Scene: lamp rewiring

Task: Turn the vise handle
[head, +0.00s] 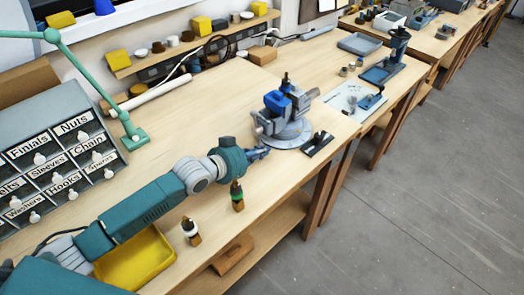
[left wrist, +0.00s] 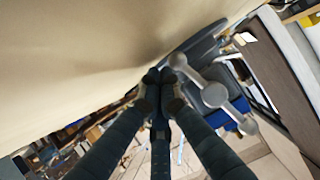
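The vise (head: 285,118), with blue jaws and a grey round base, stands on the bench near its front edge. Its handle (left wrist: 215,95) shows in the left wrist view as a light grey bar with rounded ends and a hub in the middle. My left gripper (head: 259,153) is beside the vise's near left side. In the left wrist view its fingertips (left wrist: 160,77) are together, with nothing visible between them. The handle's upper end is right beside the right fingertip; I cannot tell whether they touch. My right gripper is not in view.
Two small bottle-like lamp parts (head: 237,196) (head: 191,231) stand near my left arm, close to the front edge. A yellow tray (head: 137,262) lies below the arm. A black part (head: 318,143) lies right of the vise. The bench behind the vise is mostly clear.

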